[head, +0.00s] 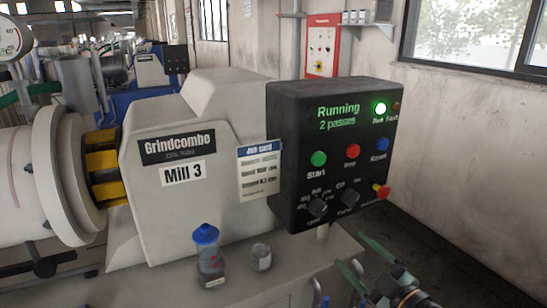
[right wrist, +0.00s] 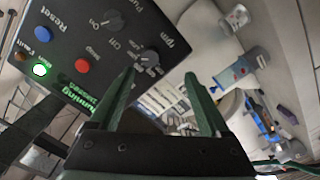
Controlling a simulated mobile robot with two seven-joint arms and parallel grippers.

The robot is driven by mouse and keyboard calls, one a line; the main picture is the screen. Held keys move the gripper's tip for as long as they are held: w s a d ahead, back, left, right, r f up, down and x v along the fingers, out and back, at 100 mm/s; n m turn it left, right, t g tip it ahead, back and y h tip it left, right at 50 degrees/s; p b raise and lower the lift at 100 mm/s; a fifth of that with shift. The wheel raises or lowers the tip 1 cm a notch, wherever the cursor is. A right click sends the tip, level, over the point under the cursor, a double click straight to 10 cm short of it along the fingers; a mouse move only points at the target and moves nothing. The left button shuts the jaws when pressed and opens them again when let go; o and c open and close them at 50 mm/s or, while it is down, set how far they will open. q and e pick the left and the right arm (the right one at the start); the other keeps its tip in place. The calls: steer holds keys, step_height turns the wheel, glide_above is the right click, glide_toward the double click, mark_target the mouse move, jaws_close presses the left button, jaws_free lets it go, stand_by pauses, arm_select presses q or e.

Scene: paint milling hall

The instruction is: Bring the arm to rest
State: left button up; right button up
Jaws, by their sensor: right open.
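My right gripper (head: 352,252) is at the lower right of the head view, below the black control box (head: 335,150). Its two green fingers are apart with nothing between them. In the right wrist view my right gripper (right wrist: 161,73) also shows open and empty, with the control box (right wrist: 75,50) beyond it on the left. The box display (head: 338,117) reads "Running" and "2 passes", and the green run lamp (head: 380,108) is lit. My left gripper is not in view.
The mill housing (head: 200,215) carries a "Mill 3" label. A blue-capped jar (head: 208,265) and a small container (head: 261,257) stand on the ledge near my right gripper. A red emergency stop (head: 382,191) sticks out from the box. The floor at right (head: 425,245) looks clear.

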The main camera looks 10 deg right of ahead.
steer(key=s+a+f+m+g+h, duration=0.1)
steer(key=s+f+m+g, duration=0.1)
steer(key=s+f, duration=0.5)
steer(key=s+a+f+m+g+h, duration=0.1)
steer(key=s+f+m, duration=0.3)
steer(key=s+f, duration=0.4)
steer(key=s+a+f+m+g+h, duration=0.1)
steer(key=s+a+f+m+g, duration=0.2)
steer(key=s+f, duration=0.4)
step_height(320, 180, down, 9)
steer(key=shift+s+a+r+m+g+p, duration=0.15)
steer(key=shift+s+m+g+p, duration=0.2)
steer(key=shift+m+g, duration=0.25)
